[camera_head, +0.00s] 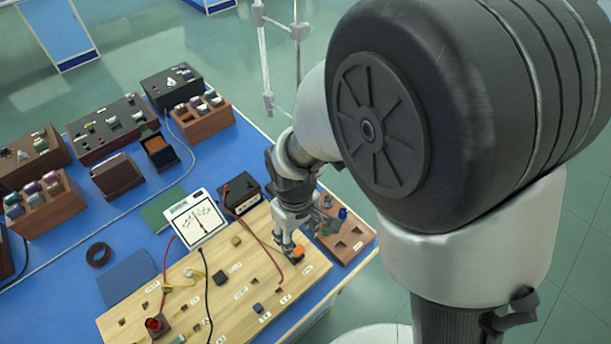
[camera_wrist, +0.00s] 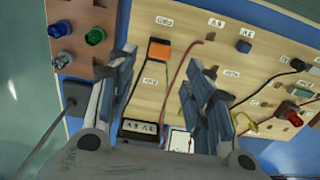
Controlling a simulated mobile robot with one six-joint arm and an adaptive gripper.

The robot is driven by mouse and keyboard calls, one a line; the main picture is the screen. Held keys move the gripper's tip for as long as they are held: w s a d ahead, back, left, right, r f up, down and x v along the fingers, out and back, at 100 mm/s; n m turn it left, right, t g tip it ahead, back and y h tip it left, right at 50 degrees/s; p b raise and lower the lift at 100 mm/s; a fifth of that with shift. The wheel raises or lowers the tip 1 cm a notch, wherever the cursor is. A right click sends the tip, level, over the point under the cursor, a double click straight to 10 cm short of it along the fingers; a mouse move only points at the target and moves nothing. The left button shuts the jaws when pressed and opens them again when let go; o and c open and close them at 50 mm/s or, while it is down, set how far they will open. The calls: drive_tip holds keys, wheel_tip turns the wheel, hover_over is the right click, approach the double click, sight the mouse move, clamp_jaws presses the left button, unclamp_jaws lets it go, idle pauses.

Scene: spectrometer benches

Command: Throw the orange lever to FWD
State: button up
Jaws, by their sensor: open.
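The orange lever (camera_head: 298,252) is at the right part of the wooden board (camera_head: 222,262), next to my gripper. In the wrist view, its orange block (camera_wrist: 158,51) lies ahead of and between my two fingers. White labels lie on either side of it, one beyond (camera_wrist: 165,21) and one nearer (camera_wrist: 150,83); their words are too small to read surely. My gripper (camera_head: 287,240) is open and empty, pointing down at the board close to the lever. In the wrist view, the gripper's (camera_wrist: 160,88) fingers stand wide apart, and I cannot tell whether either touches the lever.
A red cable (camera_wrist: 182,70) runs just right of the lever. A brown block with blue and green knobs (camera_wrist: 75,43) stands left in the wrist view. A black supply box (camera_head: 241,194) and a meter (camera_head: 195,217) stand behind the board. Several racks fill the blue bench's back.

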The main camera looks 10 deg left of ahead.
sight(300, 252)
wheel_tip(300, 252, down, 7)
drive_tip(key=shift+f+b, duration=0.1)
drive_tip(key=shift+b, duration=0.85)
drive_tip(key=shift+c, duration=0.4)
drive_tip(key=c, duration=1)
drive_tip(key=shift+o, duration=0.2)
drive_tip(key=shift+s+d+f+t+y+b, duration=0.25)
drive_tip(key=shift+t+y+b, duration=0.2)
drive_tip(key=shift+b, duration=0.55)
drive_tip(key=shift+r, duration=0.15)
